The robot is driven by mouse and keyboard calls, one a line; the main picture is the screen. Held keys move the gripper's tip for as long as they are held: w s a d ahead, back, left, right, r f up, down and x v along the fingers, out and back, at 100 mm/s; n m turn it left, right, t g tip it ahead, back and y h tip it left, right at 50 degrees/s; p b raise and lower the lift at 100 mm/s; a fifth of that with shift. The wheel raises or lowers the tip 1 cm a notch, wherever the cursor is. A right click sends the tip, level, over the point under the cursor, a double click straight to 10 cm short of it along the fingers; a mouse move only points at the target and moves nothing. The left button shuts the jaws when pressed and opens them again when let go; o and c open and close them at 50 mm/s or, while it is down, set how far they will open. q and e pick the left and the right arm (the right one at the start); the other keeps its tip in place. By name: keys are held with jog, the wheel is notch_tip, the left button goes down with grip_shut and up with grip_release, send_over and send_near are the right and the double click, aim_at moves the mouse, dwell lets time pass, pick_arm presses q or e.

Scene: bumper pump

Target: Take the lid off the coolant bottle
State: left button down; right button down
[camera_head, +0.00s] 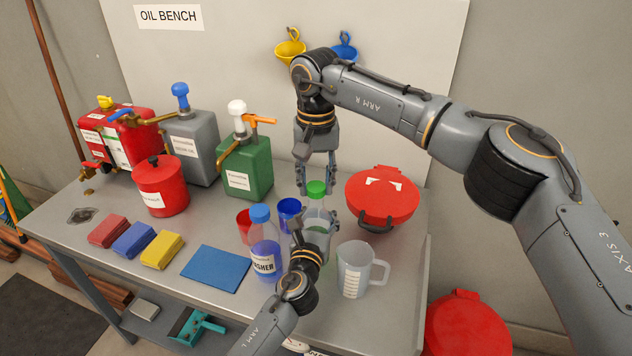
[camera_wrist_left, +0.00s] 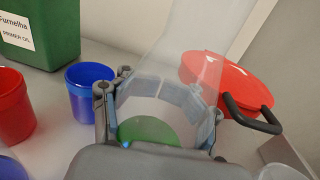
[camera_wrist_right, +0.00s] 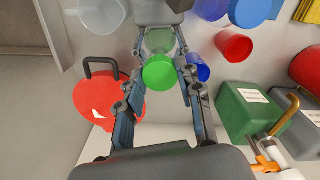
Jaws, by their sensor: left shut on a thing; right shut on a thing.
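The coolant bottle (camera_head: 317,217) is clear with a green lid (camera_head: 316,187) and stands upright near the right part of the bench. My left gripper (camera_head: 314,226) is shut around its body; in the left wrist view the clear bottle (camera_wrist_left: 195,65) rises between the fingers, with green showing low inside. My right gripper (camera_head: 315,186) points down from above and is shut on the green lid. In the right wrist view the lid (camera_wrist_right: 159,72) sits between the fingertips, on top of the bottle. The left fingers are partly hidden by the wrist and bottle.
A blue washer bottle (camera_head: 265,245), a red cup (camera_head: 244,222) and a blue cup (camera_head: 288,207) crowd the left side. A clear measuring jug (camera_head: 357,275) stands in front right, and a red round container (camera_head: 383,196) behind right. A blue mat (camera_head: 215,268) lies further left.

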aim_at(316, 186)
pick_arm(q)
jog(key=shift+f, duration=0.1)
pick_arm(e)
jog(key=shift+r, duration=0.1)
jog(key=shift+r, duration=1.9)
pick_arm(q)
jog(key=shift+c, duration=1.5)
grip_release()
